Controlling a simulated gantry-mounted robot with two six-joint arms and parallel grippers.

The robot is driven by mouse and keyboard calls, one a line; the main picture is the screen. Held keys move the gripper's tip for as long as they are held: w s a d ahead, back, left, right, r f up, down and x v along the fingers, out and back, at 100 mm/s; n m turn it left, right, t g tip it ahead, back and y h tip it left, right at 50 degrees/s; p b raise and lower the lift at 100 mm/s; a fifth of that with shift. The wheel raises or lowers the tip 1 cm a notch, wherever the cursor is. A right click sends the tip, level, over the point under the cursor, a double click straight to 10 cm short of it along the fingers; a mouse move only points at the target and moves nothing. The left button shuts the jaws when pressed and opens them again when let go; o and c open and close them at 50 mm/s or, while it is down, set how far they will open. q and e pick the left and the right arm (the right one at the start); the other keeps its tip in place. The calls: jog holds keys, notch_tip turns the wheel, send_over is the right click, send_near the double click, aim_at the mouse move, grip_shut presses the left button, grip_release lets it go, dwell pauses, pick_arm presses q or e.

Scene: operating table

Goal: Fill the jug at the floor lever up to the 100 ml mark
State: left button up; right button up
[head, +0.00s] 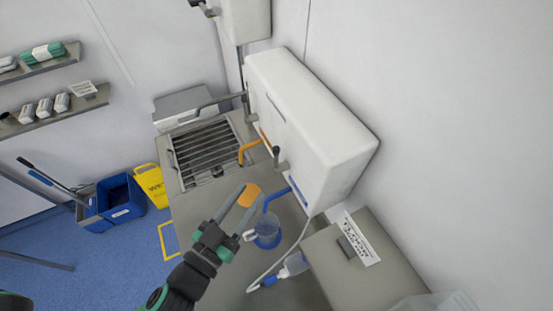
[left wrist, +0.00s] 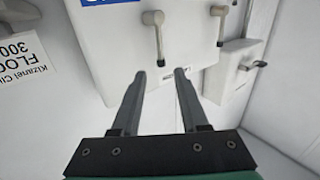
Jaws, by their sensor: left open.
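The clear jug (head: 267,230) stands upright on the counter, below the blue spout (head: 277,198) of the white dispenser (head: 312,125). Blue shows through and around its base; I cannot tell its level or read its marks. My left gripper (head: 252,193) is open and empty, left of the jug, its fingers pointing toward the dispenser. In the left wrist view the fingers (left wrist: 160,73) point up at the dispenser front (left wrist: 188,40), below and apart from a grey lever (left wrist: 153,30). A second lever (left wrist: 220,22) is farther right. My right gripper is out of view.
A drain grate (head: 205,152) is behind. A sign reading "FLOO" (left wrist: 25,52) is at left.

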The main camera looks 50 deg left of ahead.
aim_at(275, 158)
pick_arm(q)
jog(key=p+x, duration=0.2)
jog(key=x, duration=0.8)
jog(key=shift+w+a, duration=0.1)
jog(key=shift+w, duration=0.25)
jog(key=shift+w+a, duration=0.1)
jog(key=shift+w, duration=0.2)
grip_shut()
dwell(0.5)
